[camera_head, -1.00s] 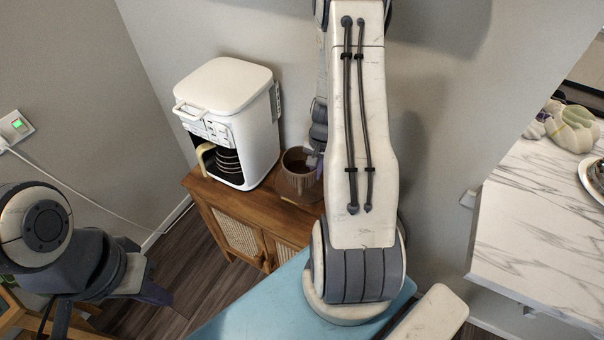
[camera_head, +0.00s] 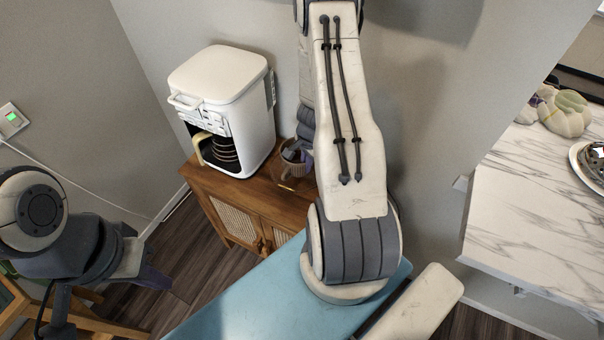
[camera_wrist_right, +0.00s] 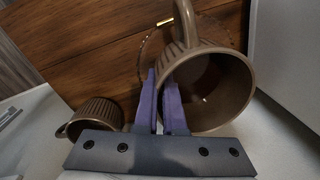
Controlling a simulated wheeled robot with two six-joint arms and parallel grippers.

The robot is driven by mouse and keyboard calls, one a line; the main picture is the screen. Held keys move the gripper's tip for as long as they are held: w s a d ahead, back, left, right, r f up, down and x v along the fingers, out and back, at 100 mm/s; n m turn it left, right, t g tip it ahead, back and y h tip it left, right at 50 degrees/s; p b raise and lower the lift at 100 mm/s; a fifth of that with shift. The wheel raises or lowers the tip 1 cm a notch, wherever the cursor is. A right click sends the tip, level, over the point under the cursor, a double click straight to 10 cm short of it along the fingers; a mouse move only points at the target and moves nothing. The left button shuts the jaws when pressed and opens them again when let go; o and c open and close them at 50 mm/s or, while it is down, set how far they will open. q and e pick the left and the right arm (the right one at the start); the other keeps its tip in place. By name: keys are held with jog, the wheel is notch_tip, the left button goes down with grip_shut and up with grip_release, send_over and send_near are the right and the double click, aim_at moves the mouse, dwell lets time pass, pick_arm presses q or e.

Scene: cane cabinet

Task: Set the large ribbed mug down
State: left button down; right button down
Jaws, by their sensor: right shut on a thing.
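The large ribbed brown mug (camera_head: 295,170) is at the right end of the wooden cabinet top, beside the white coffee machine. In the right wrist view the mug (camera_wrist_right: 218,92) is tilted in the picture, its open mouth facing the camera and its handle at the top. My right gripper (camera_head: 289,153) is at the mug's rim; its purple fingers (camera_wrist_right: 160,98) are closed on the mug's wall. I cannot tell whether the mug's base touches the cabinet top. My left gripper (camera_head: 106,298) is at the lower left, fingers apart and empty, far from the mug.
A smaller ribbed mug (camera_wrist_right: 97,114) shows left of my fingers in the right wrist view. The white coffee machine (camera_head: 222,90) stands on the cane-door cabinet (camera_head: 238,190), close left of the large mug. A marble counter (camera_head: 530,195) is at the far right.

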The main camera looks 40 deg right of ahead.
aim_at(302, 175)
jog(key=shift+w+a+f, duration=0.4)
jog(key=shift+w, duration=0.05)
notch_tip(302, 175, down, 4)
jog(key=b, duration=0.3)
jog(key=shift+f+b, duration=0.1)
jog(key=shift+b, duration=0.25)
jog(key=c, duration=1)
grip_release()
